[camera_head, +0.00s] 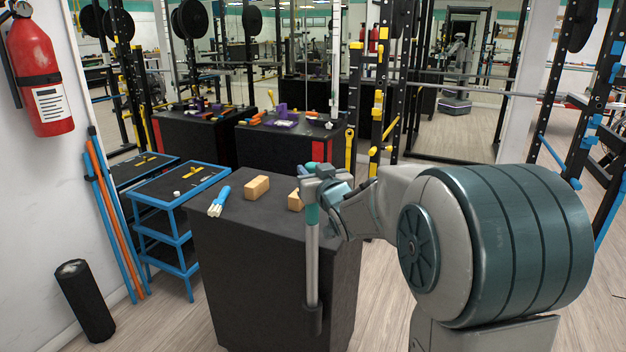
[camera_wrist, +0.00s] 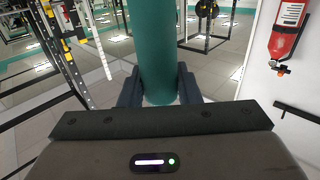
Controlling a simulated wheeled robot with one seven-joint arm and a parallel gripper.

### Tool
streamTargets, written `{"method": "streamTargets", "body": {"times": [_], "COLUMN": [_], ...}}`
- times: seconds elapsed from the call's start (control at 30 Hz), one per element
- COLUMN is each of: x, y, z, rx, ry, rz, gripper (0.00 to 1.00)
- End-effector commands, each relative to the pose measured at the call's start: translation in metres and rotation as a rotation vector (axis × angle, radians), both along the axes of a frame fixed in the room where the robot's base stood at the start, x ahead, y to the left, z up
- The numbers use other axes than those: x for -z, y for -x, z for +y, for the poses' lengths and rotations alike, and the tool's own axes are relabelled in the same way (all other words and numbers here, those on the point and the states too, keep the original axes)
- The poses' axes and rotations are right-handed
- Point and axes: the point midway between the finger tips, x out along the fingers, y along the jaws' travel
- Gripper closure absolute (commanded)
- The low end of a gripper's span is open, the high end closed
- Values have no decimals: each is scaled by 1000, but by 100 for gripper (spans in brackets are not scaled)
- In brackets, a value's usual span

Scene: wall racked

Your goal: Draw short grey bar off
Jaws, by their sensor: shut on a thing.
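The short grey bar (camera_head: 312,262) hangs close to upright in front of the dark box, with a teal section at its top and a dark lower end. My gripper (camera_head: 319,183) is shut on its teal upper part. In the wrist view the teal section (camera_wrist: 154,45) stands between the two dark fingers (camera_wrist: 157,88), which touch it on both sides. The lower end of the bar overlaps the dark box in the picture; I cannot tell whether it touches anything there.
The dark box (camera_head: 240,265) carries two wooden blocks, one (camera_head: 257,187) clear and one partly hidden, and a blue-handled item (camera_head: 219,201). A blue shelf cart (camera_head: 165,212) stands left. Blue and orange poles (camera_head: 112,215) lean at the wall. A black roller (camera_head: 85,300) stands on the floor.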

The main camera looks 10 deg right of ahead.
Motion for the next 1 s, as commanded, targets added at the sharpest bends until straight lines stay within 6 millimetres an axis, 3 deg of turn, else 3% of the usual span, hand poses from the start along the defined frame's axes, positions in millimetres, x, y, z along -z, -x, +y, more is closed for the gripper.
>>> {"method": "streamTargets", "body": {"times": [0.33,1.0], "x": [-6,-42], "y": [0,0], "z": [0,0], "rx": [0,-1], "ry": [0,0], "rz": [-5,-4], "gripper": [100,100]}}
